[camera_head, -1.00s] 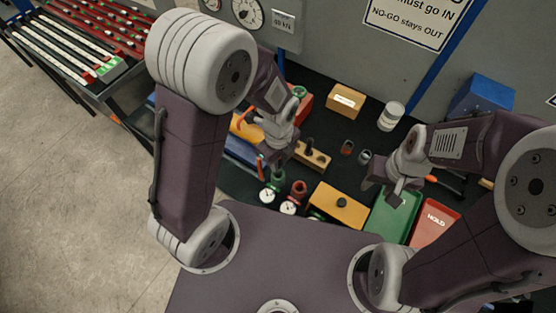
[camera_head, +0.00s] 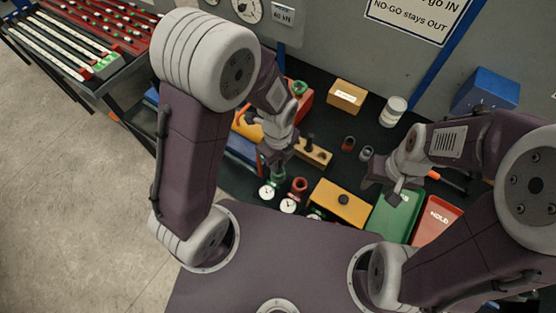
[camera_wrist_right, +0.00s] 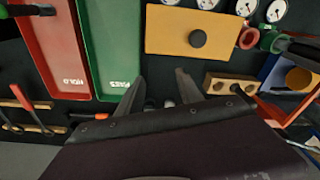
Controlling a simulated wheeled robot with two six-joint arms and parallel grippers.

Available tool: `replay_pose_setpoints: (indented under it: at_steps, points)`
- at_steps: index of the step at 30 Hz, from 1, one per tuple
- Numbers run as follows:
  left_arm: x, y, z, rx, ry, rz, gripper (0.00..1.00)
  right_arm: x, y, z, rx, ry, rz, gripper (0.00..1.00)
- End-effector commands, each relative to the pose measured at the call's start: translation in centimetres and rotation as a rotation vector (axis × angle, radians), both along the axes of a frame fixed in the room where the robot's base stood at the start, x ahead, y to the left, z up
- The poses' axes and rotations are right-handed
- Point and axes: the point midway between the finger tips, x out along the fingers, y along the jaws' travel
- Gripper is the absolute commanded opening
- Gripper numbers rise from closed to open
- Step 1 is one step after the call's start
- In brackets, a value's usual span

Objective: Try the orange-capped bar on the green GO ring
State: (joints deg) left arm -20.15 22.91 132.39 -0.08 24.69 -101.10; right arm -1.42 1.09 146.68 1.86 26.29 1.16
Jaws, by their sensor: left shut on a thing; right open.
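The green GO ring (camera_head: 278,176) stands at the near edge of the bench, beside a red ring (camera_head: 299,186). My left gripper (camera_head: 274,160) is shut and sits close above the green ring. The orange-capped bar is mostly hidden by the gripper, and its cap is not clear. In the right wrist view, a dark rod-like shape (camera_wrist_right: 302,50) reaches the green ring (camera_wrist_right: 268,39) from the right. I cannot tell whether it is bar or finger, or whether the bar is inside the ring. My right gripper (camera_head: 392,190) is open and empty above the green tray (camera_head: 393,222).
White dial gauges (camera_head: 288,206) stand near the rings. A yellow block with a black knob (camera_head: 338,203) lies between the rings and the green tray. A red HOLD tray (camera_head: 436,220) is right of it. A wooden block (camera_head: 314,153) stands behind the rings.

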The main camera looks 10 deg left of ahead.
Motion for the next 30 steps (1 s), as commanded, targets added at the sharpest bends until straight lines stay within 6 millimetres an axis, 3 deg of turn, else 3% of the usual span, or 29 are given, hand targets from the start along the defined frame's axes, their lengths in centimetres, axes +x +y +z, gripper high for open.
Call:
replay_pose_setpoints:
  at_steps: [25, 26, 27, 28, 30]
  points:
    - [0.0, 0.0, -2.7, -0.001, -0.001, 0.000, 0.00, 0.0, 0.0, -2.0, 0.000, 0.000, 0.000, 0.43]
    - [0.0, 0.0, -2.5, -0.001, -0.001, 0.000, 0.27, 0.0, 0.0, -1.9, 0.000, 0.000, 0.000, 0.43]
    - [0.0, 0.0, -2.5, -0.001, -0.001, 0.000, 0.38, 0.0, 0.0, -1.9, 0.000, 0.000, 0.000, 0.43]
    - [0.0, 0.0, -2.5, -0.001, -0.001, 0.000, 0.44, 0.0, 0.0, -1.9, 0.000, 0.000, 0.000, 0.43]
    - [0.0, 0.0, -2.5, 0.000, 0.000, 0.000, 0.44, 0.0, 0.0, -1.9, 0.000, 0.000, 0.000, 0.43]
